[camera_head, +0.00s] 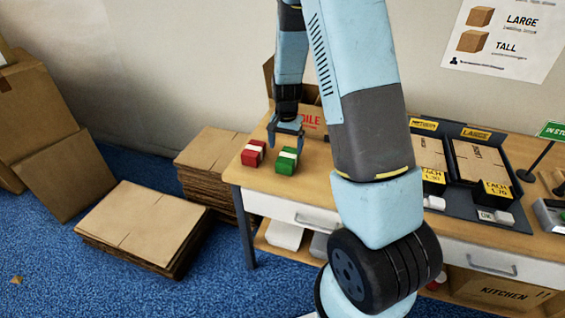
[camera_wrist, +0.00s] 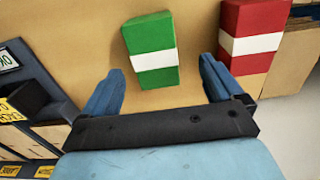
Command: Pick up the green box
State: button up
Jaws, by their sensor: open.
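The green box (camera_head: 286,162) with a white band stands on the wooden table's left part in the head view. In the wrist view the green box (camera_wrist: 150,50) lies ahead of and partly between my two fingers, slightly left of the middle between their tips. My gripper (camera_head: 286,130) is open and hangs over and just behind the green box. In the wrist view my gripper (camera_wrist: 160,75) shows its blue fingers spread, with nothing held. Whether a finger touches the box cannot be told.
A red box (camera_head: 253,153) with a white band stands just left of the green one; it also shows in the wrist view (camera_wrist: 251,38). The wooden table (camera_head: 310,185) holds black trays (camera_head: 476,165) at right. A cardboard carton (camera_head: 305,110) stands behind. Flat cardboard stacks (camera_head: 145,225) lie left.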

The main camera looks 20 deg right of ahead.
aim_at(287, 155)
jog(key=shift+s+d+f, duration=0.1)
jog(key=shift+s+f, duration=0.05)
jog(key=shift+f, duration=1.6)
jog(key=shift+s+d+f, duration=0.1)
jog(key=shift+s+f, duration=0.05)
jog(key=shift+f, duration=1.55)
jog(key=c, duration=1.1)
jog(key=shift+r, duration=0.1)
